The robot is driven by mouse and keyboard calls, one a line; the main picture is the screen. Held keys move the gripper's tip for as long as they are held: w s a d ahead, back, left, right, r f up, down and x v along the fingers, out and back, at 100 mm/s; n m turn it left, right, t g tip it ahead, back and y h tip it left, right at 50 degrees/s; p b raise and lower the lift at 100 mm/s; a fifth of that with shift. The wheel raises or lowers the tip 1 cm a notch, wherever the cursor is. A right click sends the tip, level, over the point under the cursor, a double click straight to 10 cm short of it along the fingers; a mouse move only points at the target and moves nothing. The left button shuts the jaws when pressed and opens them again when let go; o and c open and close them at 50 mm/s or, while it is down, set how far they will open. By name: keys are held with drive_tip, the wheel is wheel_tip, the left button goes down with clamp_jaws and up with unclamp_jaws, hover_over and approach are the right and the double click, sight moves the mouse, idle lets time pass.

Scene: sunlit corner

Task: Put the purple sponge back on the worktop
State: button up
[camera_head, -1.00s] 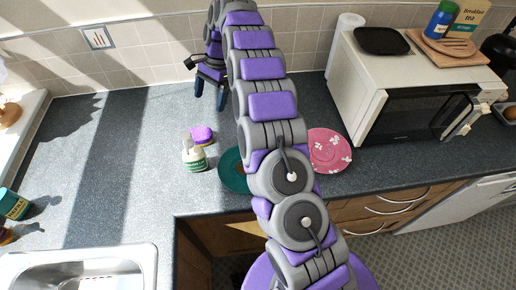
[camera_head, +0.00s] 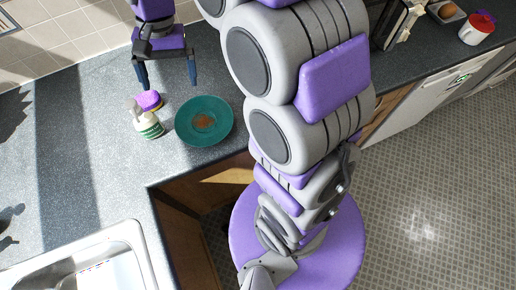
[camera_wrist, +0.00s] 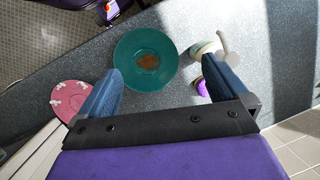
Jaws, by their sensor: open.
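The purple sponge (camera_head: 149,100) lies on the grey worktop (camera_head: 105,130), just behind a pump bottle and partly hidden by it. In the wrist view the sponge (camera_wrist: 202,88) shows beside the right finger, which partly covers it. My gripper (camera_head: 168,84) is open and empty, fingers pointing down, behind and slightly right of the sponge in the head view. In the wrist view my gripper (camera_wrist: 163,68) spans the area over the near side of the green plate. Its exact height above the worktop is hard to tell.
The white pump bottle (camera_head: 148,124) with a green label stands close to the sponge. The green plate (camera_head: 190,132) with a brown patch lies to the right. A pink plate (camera_wrist: 68,98) is further off. A sink (camera_head: 130,255) is at front left. Worktop left of the sponge is clear.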

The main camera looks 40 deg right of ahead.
drive_tip(key=s+d+f+n+h, duration=0.1)
drive_tip(key=s+d+f+n, duration=0.1)
drive_tip(key=s, duration=1)
drive_tip(key=s+d+f+n+h, duration=0.1)
drive_tip(key=s+d+f+n, duration=0.1)
drive_tip(key=s, duration=1.1)
drive_tip(key=shift+d+n, duration=0.4)
drive_tip(key=shift+d, duration=0.35)
drive_tip(key=shift+s+f, duration=0.1)
drive_tip(key=shift+d, duration=0.2)
drive_tip(key=shift+c, duration=0.3)
